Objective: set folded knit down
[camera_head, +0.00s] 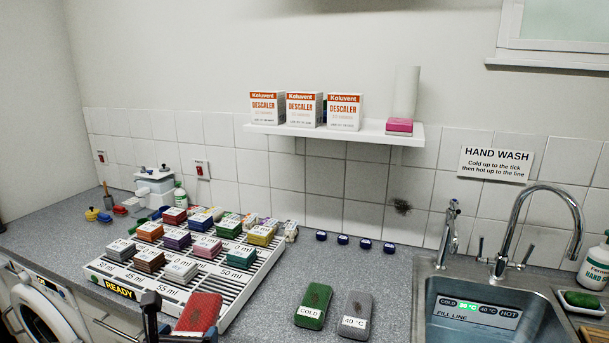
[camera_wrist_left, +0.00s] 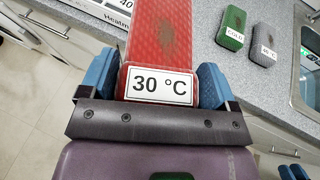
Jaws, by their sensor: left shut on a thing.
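A red folded knit (camera_head: 201,310) with a dark stain shows at the lower middle of the head view. In the left wrist view the same red knit (camera_wrist_left: 158,45) carries a "30 °C" label. My left gripper (camera_wrist_left: 155,84) is shut on it, with a blue finger at each side of the labelled end. In the head view my left gripper (camera_head: 181,322) is at the front of the counter, near the drying rack's front right corner. Whether the knit touches the counter cannot be told.
A green knit (camera_head: 313,306) marked COLD and a grey knit (camera_head: 356,316) marked 40 °C lie on the counter to the right. The slatted rack (camera_head: 111,269) holds several coloured stacks. A sink (camera_head: 481,321) is at right. Bare counter (camera_head: 262,318) lies between rack and green knit.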

